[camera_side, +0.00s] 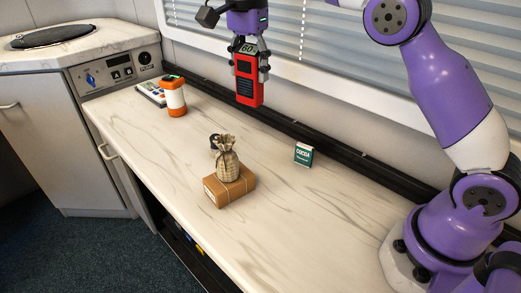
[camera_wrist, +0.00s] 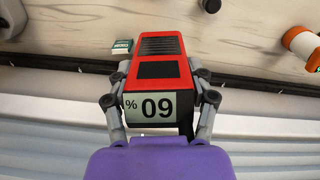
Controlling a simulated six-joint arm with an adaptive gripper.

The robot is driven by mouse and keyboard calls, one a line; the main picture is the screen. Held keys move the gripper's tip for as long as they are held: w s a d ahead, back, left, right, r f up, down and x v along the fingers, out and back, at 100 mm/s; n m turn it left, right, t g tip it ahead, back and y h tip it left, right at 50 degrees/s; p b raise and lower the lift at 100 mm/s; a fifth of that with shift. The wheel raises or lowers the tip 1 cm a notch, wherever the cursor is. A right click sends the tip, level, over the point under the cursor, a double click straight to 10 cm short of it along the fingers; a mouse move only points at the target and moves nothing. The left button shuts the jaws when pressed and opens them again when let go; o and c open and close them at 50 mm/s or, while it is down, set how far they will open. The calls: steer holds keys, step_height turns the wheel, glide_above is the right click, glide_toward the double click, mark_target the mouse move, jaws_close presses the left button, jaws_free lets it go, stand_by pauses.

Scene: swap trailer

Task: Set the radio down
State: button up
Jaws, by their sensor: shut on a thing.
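The radio (camera_side: 249,88) is a red block with a black front and a small display. My gripper (camera_side: 249,68) is shut on its upper part and holds it upright in the air, near the back wall side of the counter. In the wrist view the radio (camera_wrist: 156,75) lies between the two fingers of my gripper (camera_wrist: 157,100), and its display reads 60 upside down. Its lower end appears clear of the counter (camera_side: 310,205) in the side view.
A brown parcel (camera_side: 230,190) bears a small tied sack (camera_side: 228,160), with a dark object behind it. A green cocoa packet (camera_side: 304,154) stands to the right. An orange-and-white lantern (camera_side: 175,98) and a keypad-like device (camera_side: 151,94) stand at left. The front right counter is clear.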

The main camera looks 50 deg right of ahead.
steer(key=w+d+f+m, duration=0.1)
steer(key=d+f+m, duration=0.1)
steer(key=d, duration=0.3)
steer(key=f, duration=1.4)
steer(key=shift+w+f, duration=0.2)
steer(key=shift+f, duration=0.15)
steer(key=shift+f, duration=0.2)
steer(key=o, duration=1.3)
steer(key=shift+o, duration=0.2)
